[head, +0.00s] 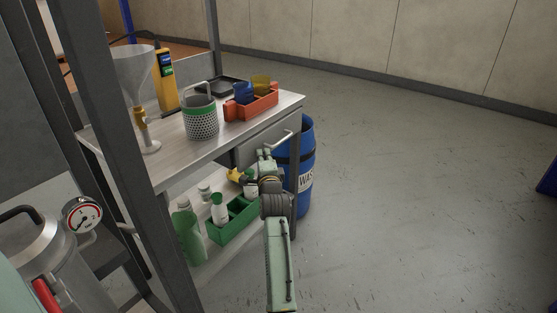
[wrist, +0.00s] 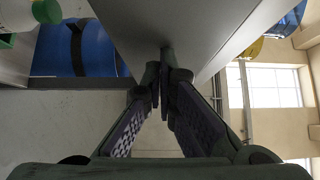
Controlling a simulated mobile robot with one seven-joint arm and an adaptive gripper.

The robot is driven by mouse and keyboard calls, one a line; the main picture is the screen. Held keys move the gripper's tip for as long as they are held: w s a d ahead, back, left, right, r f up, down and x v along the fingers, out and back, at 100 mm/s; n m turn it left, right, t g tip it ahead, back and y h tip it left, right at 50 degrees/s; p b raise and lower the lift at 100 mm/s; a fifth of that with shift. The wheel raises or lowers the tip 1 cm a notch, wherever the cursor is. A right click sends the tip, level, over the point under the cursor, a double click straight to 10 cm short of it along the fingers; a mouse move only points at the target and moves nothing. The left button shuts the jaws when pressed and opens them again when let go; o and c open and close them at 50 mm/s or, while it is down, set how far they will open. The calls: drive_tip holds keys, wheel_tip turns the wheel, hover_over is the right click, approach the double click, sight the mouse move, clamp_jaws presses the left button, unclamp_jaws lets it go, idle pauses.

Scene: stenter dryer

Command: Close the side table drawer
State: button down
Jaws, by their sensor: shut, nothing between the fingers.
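The side table (head: 185,155) stands left of centre in the head view. Its grey drawer (head: 258,143) sits under the right part of the top, with a pale bar handle (head: 284,142) on its front. How far the drawer stands out is hard to tell. My gripper (head: 265,152) is in front of the drawer's face, left of the handle. In the wrist view my gripper (wrist: 163,80) has its fingertips together and empty, close to a grey panel (wrist: 185,25) that looks like the drawer front. Whether they touch is unclear.
A blue waste barrel (head: 306,165) stands right behind the table. The top holds a red tray (head: 252,106), a perforated pot (head: 201,122) and a funnel (head: 133,75). A green crate (head: 235,222) is on the lower shelf. A dark post (head: 120,150) is at left. Floor at right is clear.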

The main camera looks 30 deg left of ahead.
drive_tip(key=shift+a, duration=1.15)
